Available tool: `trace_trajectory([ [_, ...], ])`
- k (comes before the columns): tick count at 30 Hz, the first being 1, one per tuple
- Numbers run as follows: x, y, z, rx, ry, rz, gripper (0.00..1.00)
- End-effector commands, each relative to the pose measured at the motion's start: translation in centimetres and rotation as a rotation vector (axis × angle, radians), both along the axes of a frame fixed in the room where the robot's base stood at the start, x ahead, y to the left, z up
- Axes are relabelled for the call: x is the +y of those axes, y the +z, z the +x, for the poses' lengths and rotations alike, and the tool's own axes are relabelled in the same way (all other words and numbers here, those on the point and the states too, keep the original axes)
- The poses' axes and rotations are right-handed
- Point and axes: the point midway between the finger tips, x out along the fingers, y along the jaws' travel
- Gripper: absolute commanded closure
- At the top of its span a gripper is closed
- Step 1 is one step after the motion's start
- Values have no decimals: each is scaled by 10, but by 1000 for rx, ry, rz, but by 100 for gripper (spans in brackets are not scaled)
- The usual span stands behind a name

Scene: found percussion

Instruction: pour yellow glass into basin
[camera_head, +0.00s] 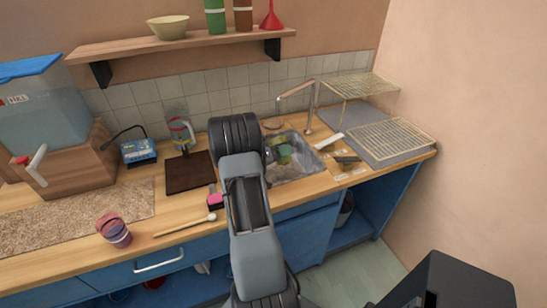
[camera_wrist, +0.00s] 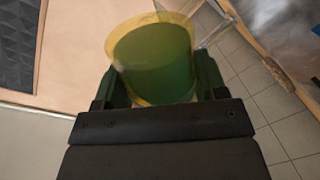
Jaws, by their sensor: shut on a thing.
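The yellow glass (camera_wrist: 152,62) is see-through and sits between the two fingers of my gripper (camera_wrist: 160,84) in the wrist view. Green contents fill much of it. In the head view the yellow glass (camera_head: 284,154) shows just right of my wrist, over the basin (camera_head: 298,168), a grey metal sink set in the counter. My arm hides the sink's left part and most of my gripper. I cannot tell how far the glass is tilted, and no stream is visible.
A tap (camera_head: 309,110) stands behind the basin. A wire rack (camera_head: 392,138) is to the right. A dark board (camera_head: 190,172) and a clear jug (camera_head: 181,132) are left.

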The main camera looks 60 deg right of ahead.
Motion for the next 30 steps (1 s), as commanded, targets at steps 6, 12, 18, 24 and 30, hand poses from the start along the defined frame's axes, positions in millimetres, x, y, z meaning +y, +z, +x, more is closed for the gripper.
trace_trajectory([
  [6, 0, 2, 0, 25, 0, 16, 69],
  [12, 0, 1, 0, 46, -1, 31, 69],
  [18, 0, 0, -1, 68, -1, 47, 69],
  [24, 0, -4, -1, 89, -1, 63, 69],
  [30, 0, -8, -1, 112, -1, 79, 69],
])
